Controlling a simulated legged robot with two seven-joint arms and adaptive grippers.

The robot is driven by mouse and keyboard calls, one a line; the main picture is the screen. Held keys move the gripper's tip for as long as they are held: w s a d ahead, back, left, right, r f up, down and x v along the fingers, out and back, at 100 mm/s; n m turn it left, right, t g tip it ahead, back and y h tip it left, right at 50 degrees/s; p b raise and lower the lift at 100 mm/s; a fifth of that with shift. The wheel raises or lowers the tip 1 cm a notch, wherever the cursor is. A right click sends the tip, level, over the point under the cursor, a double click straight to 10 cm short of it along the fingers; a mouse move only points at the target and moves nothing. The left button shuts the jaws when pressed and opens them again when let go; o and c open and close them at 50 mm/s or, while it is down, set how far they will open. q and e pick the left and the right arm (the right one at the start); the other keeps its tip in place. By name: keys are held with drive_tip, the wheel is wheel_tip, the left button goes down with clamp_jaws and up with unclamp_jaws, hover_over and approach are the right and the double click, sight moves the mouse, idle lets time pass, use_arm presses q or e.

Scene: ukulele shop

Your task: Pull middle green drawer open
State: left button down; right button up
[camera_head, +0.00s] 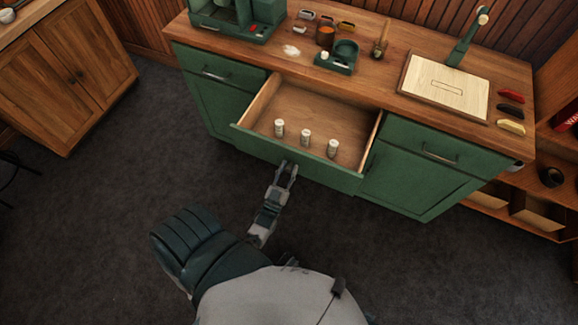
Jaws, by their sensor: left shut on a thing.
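The middle green drawer (335,177) of the green cabinet stands pulled out, with its wooden inside open to view. Three small white bottles stand upright in it: one at left (279,128), one in the middle (305,137) and one at right (332,148). My left gripper (288,168) is at the drawer's front face, left of its middle, shut on the drawer handle, which the fingers mostly hide. My right gripper is not in view.
The wooden countertop (385,75) above holds a green machine, a small green tray (337,57), jars and a pale board (445,87). Closed green fronts flank the drawer. A wooden cabinet (65,70) stands at left. The dark floor (110,200) is clear there.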

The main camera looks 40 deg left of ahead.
use_arm(q)
drive_tip(key=shift+f, duration=0.1)
drive_tip(key=c, duration=0.8)
unclamp_jaws()
drive_tip(key=v, duration=1.2)
drive_tip(key=shift+d, duration=0.1)
